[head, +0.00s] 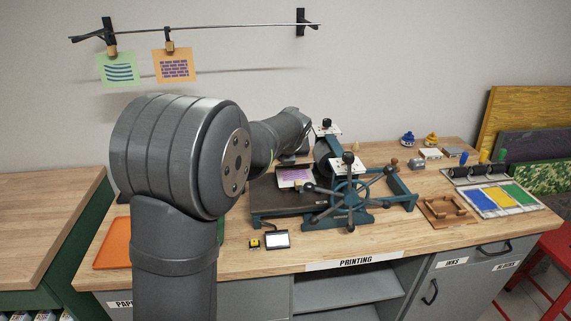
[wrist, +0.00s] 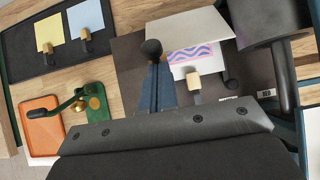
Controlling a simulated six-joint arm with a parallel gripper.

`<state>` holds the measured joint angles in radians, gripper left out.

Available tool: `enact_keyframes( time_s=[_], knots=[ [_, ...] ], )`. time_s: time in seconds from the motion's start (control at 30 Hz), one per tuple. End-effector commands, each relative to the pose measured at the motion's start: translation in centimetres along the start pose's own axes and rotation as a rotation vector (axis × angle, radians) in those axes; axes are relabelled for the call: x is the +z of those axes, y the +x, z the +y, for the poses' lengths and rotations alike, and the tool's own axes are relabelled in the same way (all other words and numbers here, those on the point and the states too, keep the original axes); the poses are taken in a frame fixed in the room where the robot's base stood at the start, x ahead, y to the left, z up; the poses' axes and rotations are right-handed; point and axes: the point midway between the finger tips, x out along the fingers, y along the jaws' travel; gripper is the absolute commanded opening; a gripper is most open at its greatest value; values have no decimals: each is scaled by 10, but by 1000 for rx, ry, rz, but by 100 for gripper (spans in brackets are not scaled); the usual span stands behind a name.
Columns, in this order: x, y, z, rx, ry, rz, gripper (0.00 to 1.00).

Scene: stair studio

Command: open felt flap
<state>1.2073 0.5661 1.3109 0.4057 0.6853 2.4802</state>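The printing press (head: 345,205), teal with a spoked wheel, stands on the bench in the head view. A pale flat panel (wrist: 188,30), which may be the felt flap, lies tilted over the dark bed (wrist: 135,60) in the wrist view. A pink and blue wavy print (wrist: 195,53) shows at its lower edge. A small wooden tab (wrist: 194,85) is below the print. My gripper's body (wrist: 165,135), dark with bolts, fills the bottom of the wrist view, below the tab and apart from the panel.
A dark roller (wrist: 262,22) is at the right. A green crank tool (wrist: 92,103) and an orange tray (wrist: 42,128) are at the left. A wooden board (head: 447,210) and ink palette (head: 500,199) lie right of the press.

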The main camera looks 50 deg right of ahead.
Motion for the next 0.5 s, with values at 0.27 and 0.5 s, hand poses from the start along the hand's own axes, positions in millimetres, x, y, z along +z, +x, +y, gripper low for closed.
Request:
enact_keyframes(
  time_s=[0.27, 0.5],
  knots=[
    [29, 6, 4, 7, -1, 9, 0],
    [62, 12, 4, 8, -1, 14, 0]
  ],
)
